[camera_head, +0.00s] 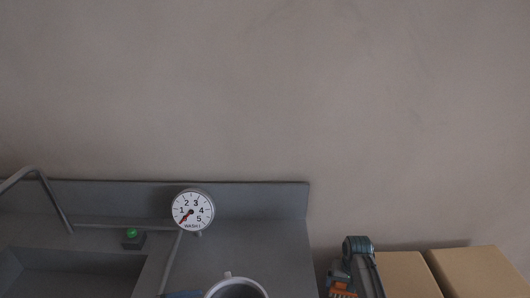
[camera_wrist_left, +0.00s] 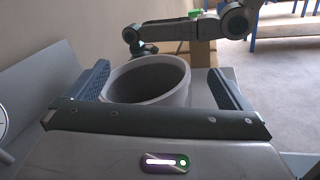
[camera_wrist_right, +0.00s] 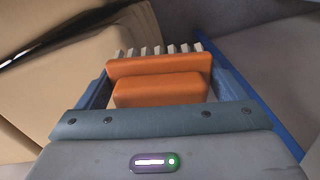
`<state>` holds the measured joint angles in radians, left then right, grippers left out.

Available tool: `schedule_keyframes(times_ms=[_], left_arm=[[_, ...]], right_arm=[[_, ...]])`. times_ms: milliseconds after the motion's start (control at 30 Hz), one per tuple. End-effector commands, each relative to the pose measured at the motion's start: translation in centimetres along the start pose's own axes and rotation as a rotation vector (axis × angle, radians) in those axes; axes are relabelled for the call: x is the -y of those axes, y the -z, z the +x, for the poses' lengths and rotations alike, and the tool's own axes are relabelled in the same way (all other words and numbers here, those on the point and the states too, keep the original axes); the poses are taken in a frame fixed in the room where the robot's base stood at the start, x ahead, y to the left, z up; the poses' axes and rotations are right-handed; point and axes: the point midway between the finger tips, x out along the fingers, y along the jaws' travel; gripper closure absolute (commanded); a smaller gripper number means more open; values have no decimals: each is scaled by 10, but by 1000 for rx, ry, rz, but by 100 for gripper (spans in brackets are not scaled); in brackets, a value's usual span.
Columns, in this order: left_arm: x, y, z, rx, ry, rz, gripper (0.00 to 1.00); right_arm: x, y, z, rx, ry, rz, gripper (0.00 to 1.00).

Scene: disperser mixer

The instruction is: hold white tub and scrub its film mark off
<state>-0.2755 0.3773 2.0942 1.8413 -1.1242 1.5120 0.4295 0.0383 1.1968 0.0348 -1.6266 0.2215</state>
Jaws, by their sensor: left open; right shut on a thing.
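The white tub (camera_wrist_left: 150,84), round and open-topped, looks pale grey in the shade. It stands between the spread fingers of my left gripper (camera_wrist_left: 157,74), which is open around it. In the head view only the tub's rim and a small tab (camera_head: 228,274) show at the bottom edge, with a bit of a blue finger to its left. My right gripper (camera_wrist_right: 158,80) is shut on an orange brush (camera_wrist_right: 158,90) with pale bristles pointing away. In the head view the brush (camera_head: 342,292) is right of the tub, apart from it. No film mark shows.
A grey counter (camera_head: 265,255) with a sink (camera_head: 75,275) and tap (camera_head: 48,190) lies left. A dial (camera_head: 193,210) marked WASH and a green-lit button (camera_head: 131,234) are at its back. Cardboard boxes (camera_head: 475,272) stand on the right, close to my right gripper.

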Motion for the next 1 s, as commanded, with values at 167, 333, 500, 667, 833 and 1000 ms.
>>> schedule_keyframes(times_ms=[167, 333, 500, 667, 833, 1000], left_arm=[[-14, 20, 8, -224, 10, -105, 0], [-9, 45, 8, -397, -87, -246, 0], [-5, 61, 5, -496, -191, -329, 0], [-4, 67, 2, -537, -243, -363, 0], [-5, 73, 9, -543, -255, -372, 0], [-8, 84, 27, -539, -254, -373, 0]], right_arm=[[0, 0, 0, 0, 0, 0, 31], [0, 0, 0, 0, 0, 0, 31], [0, 0, 0, 0, 0, 0, 31], [0, 0, 0, 0, 0, 0, 31], [0, 0, 0, 0, 0, 0, 31], [0, 0, 0, 0, 0, 0, 31]])
